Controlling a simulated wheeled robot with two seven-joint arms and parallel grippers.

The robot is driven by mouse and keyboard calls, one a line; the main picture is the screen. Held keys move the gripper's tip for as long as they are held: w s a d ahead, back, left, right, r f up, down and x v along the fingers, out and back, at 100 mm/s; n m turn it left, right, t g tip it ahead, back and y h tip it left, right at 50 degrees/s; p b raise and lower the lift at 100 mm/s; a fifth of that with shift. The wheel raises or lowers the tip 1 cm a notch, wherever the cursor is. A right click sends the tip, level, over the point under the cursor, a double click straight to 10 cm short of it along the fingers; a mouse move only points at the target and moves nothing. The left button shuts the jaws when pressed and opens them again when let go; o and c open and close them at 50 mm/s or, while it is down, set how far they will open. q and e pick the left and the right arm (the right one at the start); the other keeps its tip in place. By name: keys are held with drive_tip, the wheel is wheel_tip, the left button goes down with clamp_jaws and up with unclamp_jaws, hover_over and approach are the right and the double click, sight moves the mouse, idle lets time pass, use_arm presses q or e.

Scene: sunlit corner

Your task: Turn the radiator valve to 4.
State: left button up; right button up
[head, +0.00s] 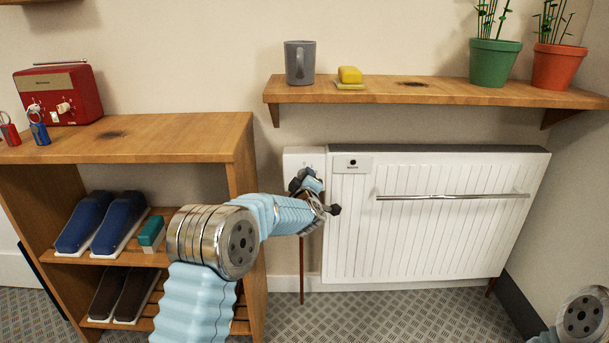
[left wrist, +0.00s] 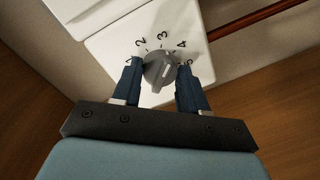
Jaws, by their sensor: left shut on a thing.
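The radiator valve is a grey round knob (left wrist: 159,72) on a white plate with printed numbers; 2, 3 and 4 read clearly around its far side. A ridge crosses the knob's face, but I cannot tell exactly which number it marks. My left gripper (left wrist: 159,82) is shut on the knob, with one dark blue finger on each side. In the head view my left gripper (head: 311,180) is at the white valve box (head: 291,160) left of the radiator (head: 440,225) and hides the knob. My right gripper is out of view; only part of my right arm shows at the bottom right.
A wooden shelf (head: 440,95) above the radiator holds a grey mug (head: 300,63), a yellow sponge-like block (head: 350,75) and two potted plants. A shoe rack (head: 190,135) with a red radio (head: 60,95) stands close left of my left arm. A metal rail (head: 450,197) crosses the radiator front.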

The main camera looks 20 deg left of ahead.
use_arm(q)
drive_tip(key=shift+d+f+m+p, duration=0.15)
drive_tip(key=shift+m+p, duration=0.85)
drive_tip(key=shift+m, duration=1)
drive_tip(key=o, duration=1.1)
drive_tip(key=shift+c, duration=0.2)
drive_tip(key=shift+y, duration=0.3)
drive_tip(key=b+v, duration=0.1)
drive_tip(key=v, duration=1.2)
drive_tip(key=shift+s, duration=0.4)
